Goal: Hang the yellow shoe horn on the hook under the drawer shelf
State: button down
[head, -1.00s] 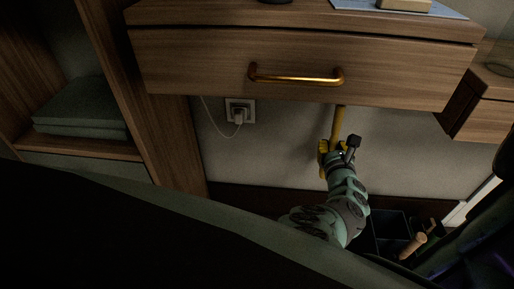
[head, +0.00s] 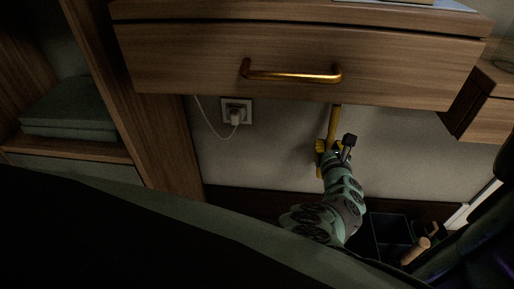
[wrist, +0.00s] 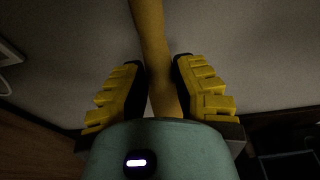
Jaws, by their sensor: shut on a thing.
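The yellow shoe horn (head: 334,121) is upright in my gripper (head: 327,148), in front of the wall below the drawer shelf (head: 200,62). Its upper end goes out of sight behind the drawer's lower edge. In the wrist view the shoe horn (wrist: 151,45) runs up between the two yellow-padded fingers of my gripper (wrist: 162,75), which are shut on it. The hook under the drawer shelf is not visible in either view, so I cannot tell whether the shoe horn touches it.
A brass handle (head: 291,76) sticks out from the drawer front. A wall socket with a plug (head: 236,113) and white cable is to the left. A wooden cabinet side (head: 140,100) stands further left. A dark bin (head: 390,235) stands low at the right.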

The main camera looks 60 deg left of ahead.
aim_at(336, 113)
jog(key=c, duration=0.8)
grip_release()
jog(key=shift+r, duration=5)
